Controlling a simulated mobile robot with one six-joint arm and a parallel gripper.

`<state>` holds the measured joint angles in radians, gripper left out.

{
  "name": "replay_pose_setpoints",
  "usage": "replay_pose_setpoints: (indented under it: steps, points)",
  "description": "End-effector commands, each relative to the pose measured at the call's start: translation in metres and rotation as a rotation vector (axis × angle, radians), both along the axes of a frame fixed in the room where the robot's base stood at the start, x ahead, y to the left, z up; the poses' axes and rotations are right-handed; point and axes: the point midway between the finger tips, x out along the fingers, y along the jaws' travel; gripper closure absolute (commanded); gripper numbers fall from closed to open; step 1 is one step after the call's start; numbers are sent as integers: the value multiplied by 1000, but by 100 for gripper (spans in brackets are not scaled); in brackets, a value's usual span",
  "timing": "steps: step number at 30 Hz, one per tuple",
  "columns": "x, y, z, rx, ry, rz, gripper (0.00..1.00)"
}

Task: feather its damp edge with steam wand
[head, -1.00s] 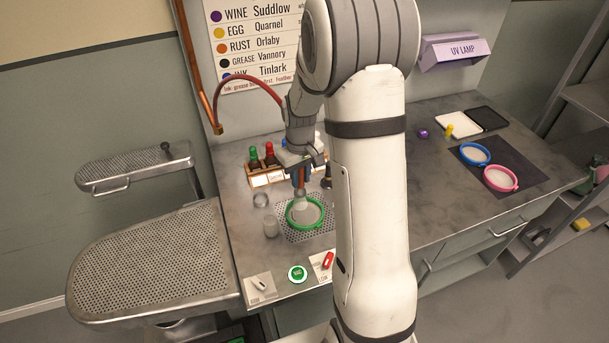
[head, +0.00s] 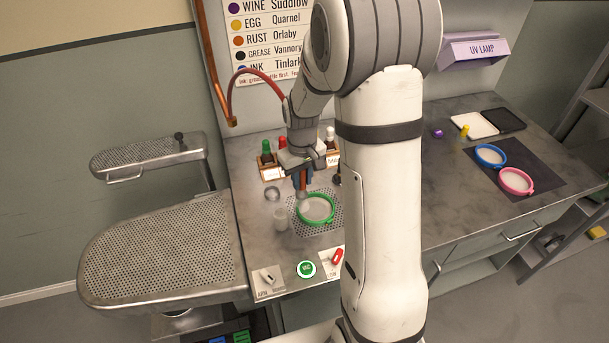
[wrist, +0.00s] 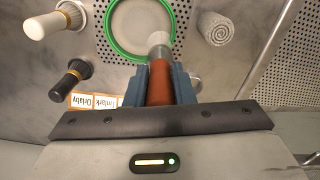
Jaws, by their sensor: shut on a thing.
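My gripper (head: 302,178) is shut on the steam wand, with its two blue-grey fingers on either side of the wand's copper-brown body (wrist: 160,82). A red hose (head: 240,80) curves through the air beside my arm. In the wrist view the tip overlaps the lower right of the hoop (wrist: 108,40). Pale cloth (wrist: 135,28) fills the hoop, which lies on a perforated plate (head: 338,224). I cannot make out a damp edge on the cloth, or whether the tip touches it.
A rack of bottles (head: 268,172) stands behind the hoop. A green button (head: 306,269) and a red switch (head: 337,257) sit at the front. Blue (head: 490,155) and pink (head: 516,181) hoops lie at right.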

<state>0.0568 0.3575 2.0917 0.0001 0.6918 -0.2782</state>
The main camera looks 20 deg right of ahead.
Motion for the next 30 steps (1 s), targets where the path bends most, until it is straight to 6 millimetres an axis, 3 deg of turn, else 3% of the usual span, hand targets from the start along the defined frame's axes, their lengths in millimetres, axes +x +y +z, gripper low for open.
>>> replay_pose_setpoints:
  steps: [30]
  points:
    - [-34, 3, 0, 0, 0, -2, 100]
